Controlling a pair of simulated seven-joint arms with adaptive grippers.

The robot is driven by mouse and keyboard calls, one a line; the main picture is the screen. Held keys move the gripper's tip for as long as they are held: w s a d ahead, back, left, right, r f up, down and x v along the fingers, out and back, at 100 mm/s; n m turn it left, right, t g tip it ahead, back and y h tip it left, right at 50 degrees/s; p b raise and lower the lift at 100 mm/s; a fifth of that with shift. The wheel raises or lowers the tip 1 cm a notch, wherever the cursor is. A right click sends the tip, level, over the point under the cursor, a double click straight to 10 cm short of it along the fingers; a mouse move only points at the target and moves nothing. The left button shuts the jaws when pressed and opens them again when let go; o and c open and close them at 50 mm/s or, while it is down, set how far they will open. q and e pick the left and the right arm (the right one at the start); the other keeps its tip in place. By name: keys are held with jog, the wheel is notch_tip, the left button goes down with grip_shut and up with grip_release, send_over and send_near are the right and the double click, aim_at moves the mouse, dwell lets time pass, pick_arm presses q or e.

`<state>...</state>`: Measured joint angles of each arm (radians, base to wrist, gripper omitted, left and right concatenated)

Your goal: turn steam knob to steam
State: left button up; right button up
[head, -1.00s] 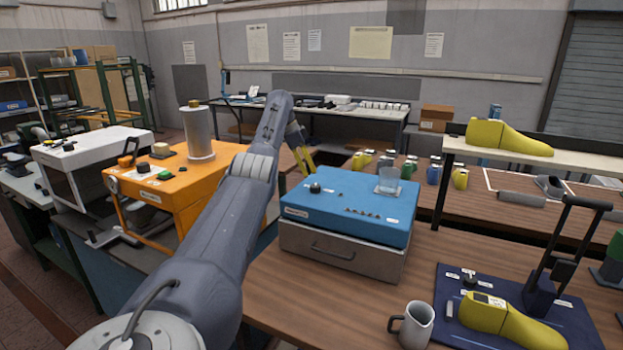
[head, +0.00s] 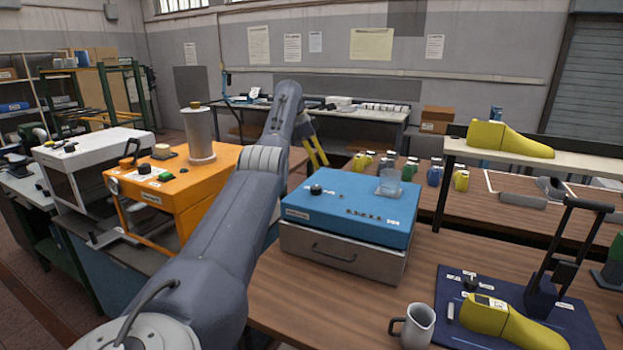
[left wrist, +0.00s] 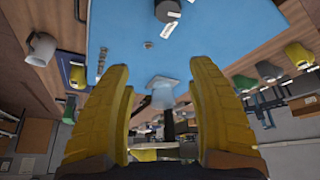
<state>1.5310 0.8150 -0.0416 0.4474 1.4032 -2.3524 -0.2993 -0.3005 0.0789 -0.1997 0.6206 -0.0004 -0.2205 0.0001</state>
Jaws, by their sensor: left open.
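A blue box (head: 352,205) with a grey drawer front stands on the wooden table in the middle of the head view. A black knob (head: 315,189) sits on its top at the left, with small white labels beside it. The knob also shows at the top edge of the left wrist view (left wrist: 167,11). I cannot read the labels or tell the knob's setting. My left gripper (head: 318,158) has yellow fingers, open and empty, above and behind the blue box, apart from the knob. Its fingers also show in the left wrist view (left wrist: 160,72). My right gripper is not in view.
A clear cup (head: 389,180) stands on the blue box's right rear top. An orange machine (head: 165,200) with controls stands at left. A grey mug (head: 417,325) and a yellow shoe last (head: 505,322) on a dark mat are at front right.

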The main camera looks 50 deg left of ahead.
pick_arm(q)
jog(key=w+d+r+t, duration=0.1)
jog(key=w+d+r, duration=0.3)
jog(key=w+d, duration=0.35)
jog(key=n+g+y, duration=0.5)
jog(key=n+y, duration=0.2)
jog(key=n, duration=1.6)
send_near(316, 187)
jog(key=x, duration=1)
jog(key=shift+s+d, duration=0.1)
jog(key=shift+c, duration=0.2)
grip_shut()
